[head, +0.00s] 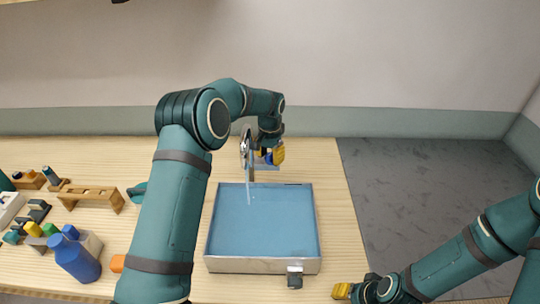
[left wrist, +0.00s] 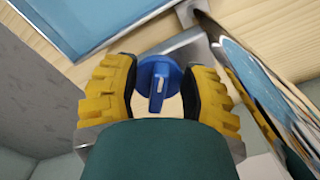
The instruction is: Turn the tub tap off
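The tub (head: 211,240), metal-walled with blue water, stands on the wooden table. Its shiny metal tap (head: 246,150) rises behind the far wall, and a thin pale stream shows below the spout. A blue tap knob (left wrist: 158,82) with a raised bar handle is in the left wrist view, and it shows partly in the head view (head: 265,154). My left gripper (left wrist: 157,95) is open, with its yellow fingers on either side of the knob and narrow gaps between. My right gripper (head: 342,291) is low at the front right, away from the tub; its fingers are mostly hidden.
A small grey-and-black fitting (head: 295,278) sits on the tub's front wall. The shiny tap body is close beside my left gripper.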

